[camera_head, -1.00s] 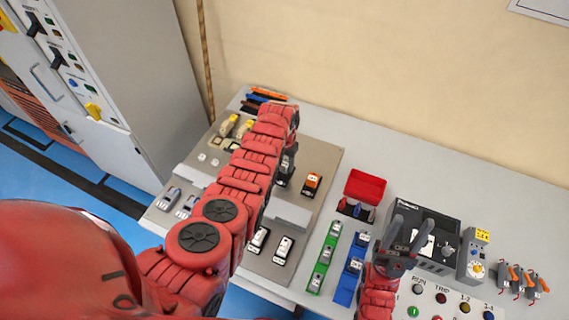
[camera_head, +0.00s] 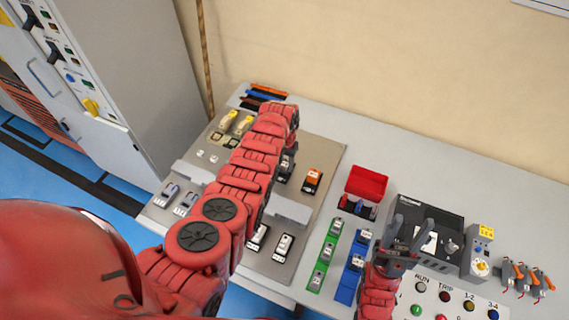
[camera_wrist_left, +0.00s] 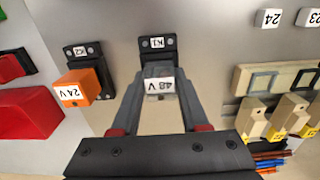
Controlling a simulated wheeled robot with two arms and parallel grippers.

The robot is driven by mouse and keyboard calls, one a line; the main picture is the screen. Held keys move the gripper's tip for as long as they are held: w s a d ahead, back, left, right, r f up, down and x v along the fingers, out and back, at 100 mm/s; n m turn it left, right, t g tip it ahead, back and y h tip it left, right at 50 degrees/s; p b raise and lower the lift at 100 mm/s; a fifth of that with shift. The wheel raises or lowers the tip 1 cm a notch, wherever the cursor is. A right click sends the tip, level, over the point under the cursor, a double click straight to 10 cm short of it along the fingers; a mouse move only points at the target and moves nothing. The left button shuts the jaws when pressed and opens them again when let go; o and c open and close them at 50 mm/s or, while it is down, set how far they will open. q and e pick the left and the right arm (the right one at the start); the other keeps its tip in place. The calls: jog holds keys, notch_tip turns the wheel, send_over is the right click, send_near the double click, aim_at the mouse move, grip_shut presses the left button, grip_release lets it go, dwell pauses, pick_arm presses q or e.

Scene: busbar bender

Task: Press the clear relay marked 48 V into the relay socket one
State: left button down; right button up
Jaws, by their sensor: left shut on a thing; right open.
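My left gripper (camera_wrist_left: 160,94) is shut on the clear relay marked 48 V (camera_wrist_left: 160,84), whose label shows between the fingers in the left wrist view. The relay is at the black socket marked K1 (camera_wrist_left: 157,46) and overlaps its near edge; I cannot tell how deep it sits. In the head view my left arm hides most of this, and only a dark part of the left gripper (camera_head: 288,163) shows. My right gripper (camera_head: 411,230) is open and empty, in front of the black device on the right.
An orange relay marked 24 V (camera_wrist_left: 78,90) sits at the socket marked K2 (camera_wrist_left: 83,52), beside the clear relay. A red bin (camera_head: 366,184), a green rail (camera_head: 325,258) and a black device (camera_head: 432,218) stand to the right. Yellow-beige parts (camera_wrist_left: 286,112) lie on the other side.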

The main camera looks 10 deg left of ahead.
aim_at(284, 162)
pick_arm(q)
jog(key=shift+c, duration=1.7)
grip_release()
jog(key=shift+f, duration=0.1)
jog(key=shift+r, duration=0.55)
notch_tip(284, 162, up, 8)
jog(key=b, duration=0.3)
jog(key=shift+w+f, duration=0.1)
jog(key=shift+f, duration=0.1)
notch_tip(284, 162, up, 9)
jog(key=p, duration=0.6)
jog(key=shift+p, duration=0.3)
jog(key=shift+f, duration=0.15)
